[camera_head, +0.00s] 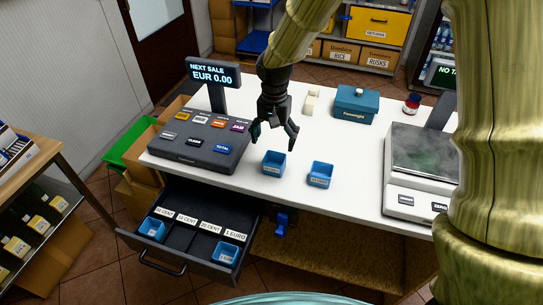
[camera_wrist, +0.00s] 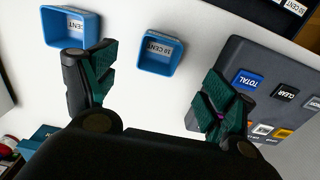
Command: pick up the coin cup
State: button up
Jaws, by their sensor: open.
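Two blue square coin cups stand on the white counter: the left cup (camera_head: 274,163) and the right cup (camera_head: 320,174). In the wrist view, one cup marked "10 CENT" (camera_wrist: 160,52) lies ahead between the fingers, apart from them. The other cup (camera_wrist: 70,27), with a partly readable "CENT" label, is beyond the left finger. My gripper (camera_head: 274,138) points down above the counter, just behind the left cup in the head view. It is open and empty, and its spread green-padded fingers (camera_wrist: 160,82) show in the wrist view.
The open drawer (camera_head: 185,250) holds two more blue cups (camera_head: 152,228) (camera_head: 226,254) beside coin labels. The till (camera_head: 200,140) is left of my gripper, the scale (camera_head: 415,170) right. A teal box (camera_head: 355,104) and a jar (camera_head: 412,103) stand behind.

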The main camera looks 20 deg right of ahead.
jog(key=p, duration=0.1)
send_near(275, 161)
jog(key=shift+s+a+f, duration=0.35)
jog(key=shift+s+f, duration=0.15)
jog(key=shift+s, duration=0.25)
jog(key=shift+s+a+f, duration=0.3)
jog(key=shift+s+f, duration=0.15)
jog(key=shift+s, duration=0.3)
jog(key=shift+w+d+f+p, duration=0.1)
jog(key=shift+f+p, duration=0.5)
jog(key=shift+f, duration=0.3)
jog(key=shift+w+d+f+p, duration=0.1)
jog(key=shift+f+p, duration=0.5)
jog(key=shift+f, duration=1.1)
jog(key=c, duration=0.9)
